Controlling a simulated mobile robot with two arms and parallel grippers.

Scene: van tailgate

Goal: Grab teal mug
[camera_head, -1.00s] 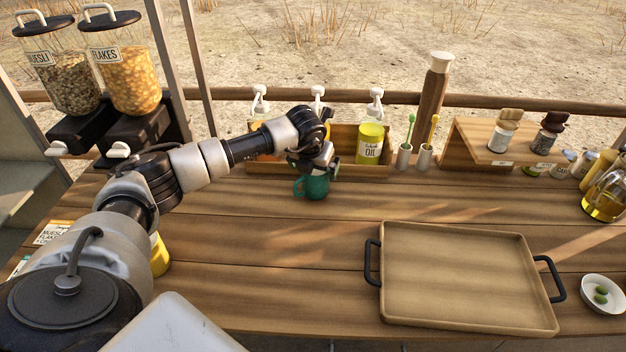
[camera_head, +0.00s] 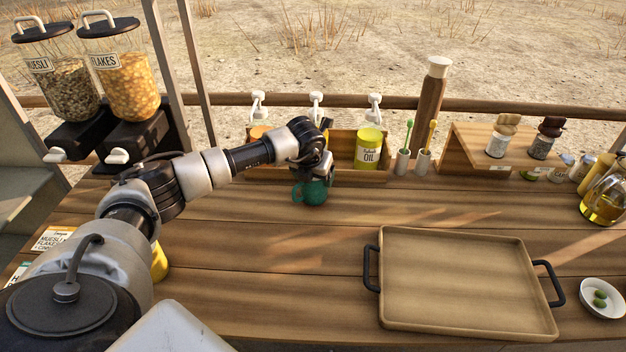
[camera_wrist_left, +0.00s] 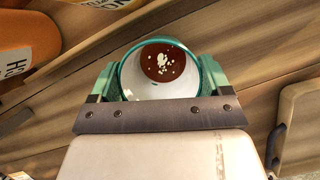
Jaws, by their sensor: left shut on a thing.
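The teal mug (camera_head: 312,192) stands at the back of the wooden counter, in front of the wooden bottle box, its handle to the left. My left gripper (camera_head: 311,172) is above it and shut on it. In the left wrist view the mug (camera_wrist_left: 160,93) sits between the two fingers of the gripper (camera_wrist_left: 160,85), one on each side. It has a white inside and holds brown liquid with pale bits on top. From these frames I cannot tell whether its base touches the counter. My right gripper is not in view.
The bottle box (camera_head: 343,172) with pump bottles and a yellow oil tin (camera_head: 369,149) stands just behind the mug. A wooden tray (camera_head: 455,285) with black handles lies front right. Cereal dispensers (camera_head: 120,75) stand back left. The counter's middle is clear.

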